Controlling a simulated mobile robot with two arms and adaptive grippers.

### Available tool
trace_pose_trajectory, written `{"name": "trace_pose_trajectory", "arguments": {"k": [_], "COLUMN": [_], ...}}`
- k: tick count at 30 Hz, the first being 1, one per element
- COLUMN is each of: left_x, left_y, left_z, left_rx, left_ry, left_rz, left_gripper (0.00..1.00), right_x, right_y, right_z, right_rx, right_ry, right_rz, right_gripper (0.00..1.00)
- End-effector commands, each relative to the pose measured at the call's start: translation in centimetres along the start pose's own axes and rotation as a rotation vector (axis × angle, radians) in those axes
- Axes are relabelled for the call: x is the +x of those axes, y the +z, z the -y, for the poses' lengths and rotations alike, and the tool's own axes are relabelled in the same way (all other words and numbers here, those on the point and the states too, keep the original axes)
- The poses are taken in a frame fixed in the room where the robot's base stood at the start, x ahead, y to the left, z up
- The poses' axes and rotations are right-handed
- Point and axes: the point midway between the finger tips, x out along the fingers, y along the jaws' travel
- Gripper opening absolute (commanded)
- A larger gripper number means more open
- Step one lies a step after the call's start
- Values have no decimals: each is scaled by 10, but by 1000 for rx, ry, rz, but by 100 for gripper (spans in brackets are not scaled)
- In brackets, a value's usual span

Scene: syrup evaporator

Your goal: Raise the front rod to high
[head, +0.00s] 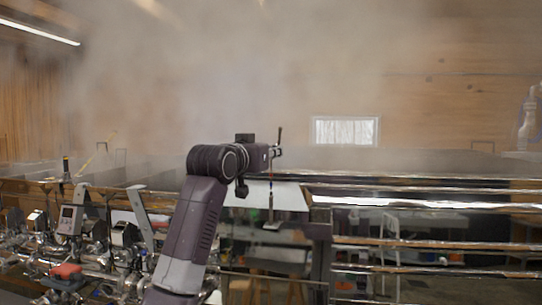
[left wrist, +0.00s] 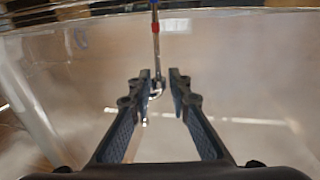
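The front rod (left wrist: 156,45) is a thin upright metal rod with a blue band and a red band, in the left wrist view. Its lower end shows between the fingers of my left gripper (left wrist: 160,78), which is open with gaps on both sides of the rod. In the head view a thin rod (head: 271,200) hangs below my left gripper (head: 277,151), in front of a pale panel. I cannot tell whether the fingers touch the rod. My right gripper is not in view.
Long shiny metal rails and pans (head: 430,204) run to the right. Pipes, valves and gauges (head: 75,225) crowd the lower left, with a red-topped part (head: 67,271) among them. Steam hangs over the pans and blurs the wooden wall and small window (head: 345,131).

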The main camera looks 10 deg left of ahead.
Motion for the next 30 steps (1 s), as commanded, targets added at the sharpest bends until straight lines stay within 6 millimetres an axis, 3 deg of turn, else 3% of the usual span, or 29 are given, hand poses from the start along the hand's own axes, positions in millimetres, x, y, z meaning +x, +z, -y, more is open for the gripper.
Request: {"name": "trace_pose_trajectory", "arguments": {"k": [14, 30], "left_x": [-11, -100], "left_y": [0, 0], "left_z": [0, 0], "left_rx": [0, 0], "left_ry": [1, 1], "left_rz": [-1, -2], "left_gripper": [20, 20], "right_x": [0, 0], "right_y": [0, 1], "right_z": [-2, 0], "right_rx": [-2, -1], "right_ry": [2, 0], "right_rz": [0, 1], "right_gripper": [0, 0]}}
